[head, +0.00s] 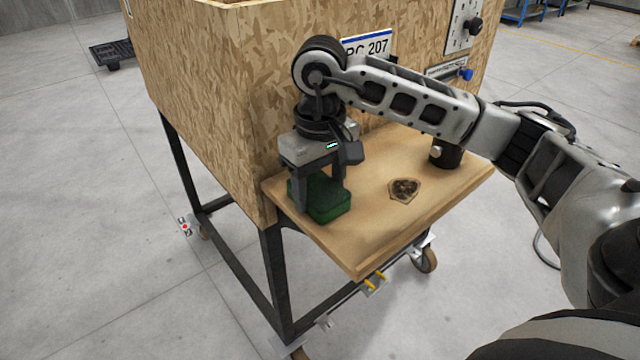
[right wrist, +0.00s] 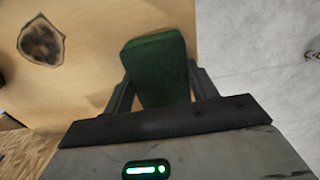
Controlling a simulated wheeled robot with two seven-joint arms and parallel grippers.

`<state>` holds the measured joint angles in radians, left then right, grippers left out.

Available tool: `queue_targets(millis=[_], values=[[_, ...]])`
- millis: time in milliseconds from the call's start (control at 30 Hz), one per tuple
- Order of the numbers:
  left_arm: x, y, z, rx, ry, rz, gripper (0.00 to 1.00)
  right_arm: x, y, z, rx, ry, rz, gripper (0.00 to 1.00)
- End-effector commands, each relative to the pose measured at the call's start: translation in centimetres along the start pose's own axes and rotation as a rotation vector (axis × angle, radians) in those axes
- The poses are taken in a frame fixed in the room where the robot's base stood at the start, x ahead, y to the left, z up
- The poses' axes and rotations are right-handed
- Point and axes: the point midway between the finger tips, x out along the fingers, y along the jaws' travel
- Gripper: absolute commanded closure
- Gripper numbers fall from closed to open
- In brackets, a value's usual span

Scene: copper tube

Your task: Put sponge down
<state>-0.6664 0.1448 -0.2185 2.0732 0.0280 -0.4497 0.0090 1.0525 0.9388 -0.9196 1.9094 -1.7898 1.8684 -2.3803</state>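The green sponge (head: 328,200) is at the left end of the wooden shelf (head: 368,245), close to its edge. My right gripper (head: 319,189) points down over it, with one finger on each side. In the right wrist view the sponge (right wrist: 157,70) sits between the fingertips of the gripper (right wrist: 158,78), which appear to meet its sides. The sponge's underside is hidden, so I cannot tell if it rests fully on the shelf. My left gripper is not in view.
A dark, burnt-looking patch (head: 404,190) marks the shelf right of the sponge. A black cylinder (head: 445,153) stands at the shelf's right end. The chipboard box wall (head: 215,110) rises behind and left of the gripper. The front middle of the shelf is bare.

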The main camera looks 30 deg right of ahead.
Motion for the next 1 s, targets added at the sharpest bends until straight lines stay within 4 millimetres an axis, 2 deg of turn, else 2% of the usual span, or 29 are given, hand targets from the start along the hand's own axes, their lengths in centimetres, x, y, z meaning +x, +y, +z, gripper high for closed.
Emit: queue_targets(millis=[33, 67, 333, 500, 700, 900, 1000], values=[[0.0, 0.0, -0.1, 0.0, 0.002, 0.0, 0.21, 0.0, 0.0, 0.0, 0.0, -0.001, 0.0, 0.29], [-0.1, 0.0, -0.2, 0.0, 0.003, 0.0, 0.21, 0.0, 0.0, 0.0, 0.0, -0.001, 0.0, 0.21], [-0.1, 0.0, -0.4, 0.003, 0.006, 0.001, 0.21, -0.1, 0.0, 0.0, 0.0, -0.001, 0.0, 0.21], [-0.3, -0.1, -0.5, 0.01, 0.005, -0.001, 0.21, -1.1, 0.0, -0.1, 0.0, 0.003, -0.001, 0.21], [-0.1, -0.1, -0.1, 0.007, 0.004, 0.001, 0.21, -5.2, -0.1, -0.1, 0.0, 0.006, -0.002, 0.21], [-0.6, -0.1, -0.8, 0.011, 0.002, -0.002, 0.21, -9.8, 0.0, -0.1, 0.0, 0.005, 0.001, 0.21], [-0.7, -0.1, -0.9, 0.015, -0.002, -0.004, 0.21, -11.2, 0.0, -0.1, 0.001, 0.004, 0.001, 0.21]])
